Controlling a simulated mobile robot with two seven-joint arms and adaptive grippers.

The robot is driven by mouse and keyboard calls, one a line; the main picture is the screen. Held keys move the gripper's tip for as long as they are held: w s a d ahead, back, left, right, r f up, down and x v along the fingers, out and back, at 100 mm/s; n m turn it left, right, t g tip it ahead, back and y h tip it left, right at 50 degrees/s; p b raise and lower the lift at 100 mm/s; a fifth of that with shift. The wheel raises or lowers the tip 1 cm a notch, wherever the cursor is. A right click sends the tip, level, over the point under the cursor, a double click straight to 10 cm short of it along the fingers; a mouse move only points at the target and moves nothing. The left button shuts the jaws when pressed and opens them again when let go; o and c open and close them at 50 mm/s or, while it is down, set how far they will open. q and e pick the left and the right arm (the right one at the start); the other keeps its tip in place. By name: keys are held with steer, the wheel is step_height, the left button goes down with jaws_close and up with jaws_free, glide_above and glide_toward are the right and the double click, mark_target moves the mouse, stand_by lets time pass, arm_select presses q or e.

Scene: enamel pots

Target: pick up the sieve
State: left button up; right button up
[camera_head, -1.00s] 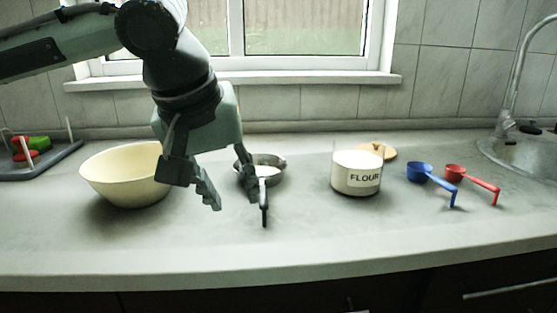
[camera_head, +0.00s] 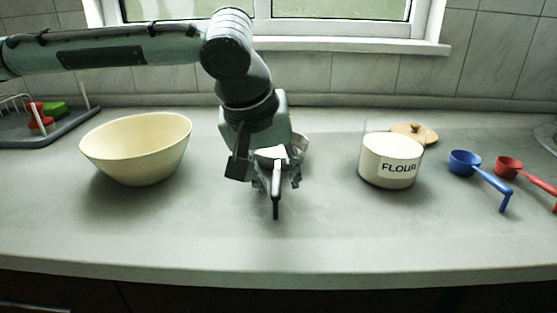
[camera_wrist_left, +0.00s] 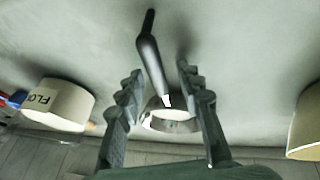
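The sieve (camera_head: 276,200) lies on the counter with its dark handle pointing toward the front edge. Its metal bowl is mostly hidden behind my left gripper (camera_head: 270,180) in the head view. In the left wrist view the sieve (camera_wrist_left: 150,58) shows its handle and round bowl between the two fingers. My left gripper (camera_wrist_left: 160,74) is open, with one finger on each side of the handle and visible gaps. My right gripper is not in view.
A cream bowl (camera_head: 135,160) stands to the left and a flour canister (camera_head: 391,160) to the right, with a wooden lid (camera_head: 416,134) behind it. Blue (camera_head: 465,163) and red (camera_head: 509,167) scoops lie further right. The front counter is clear.

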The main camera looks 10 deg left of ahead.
arm_select(q)
steer(key=shift+w+f, duration=0.1)
steer(key=shift+f, duration=0.05)
jaws_close()
stand_by(0.4)
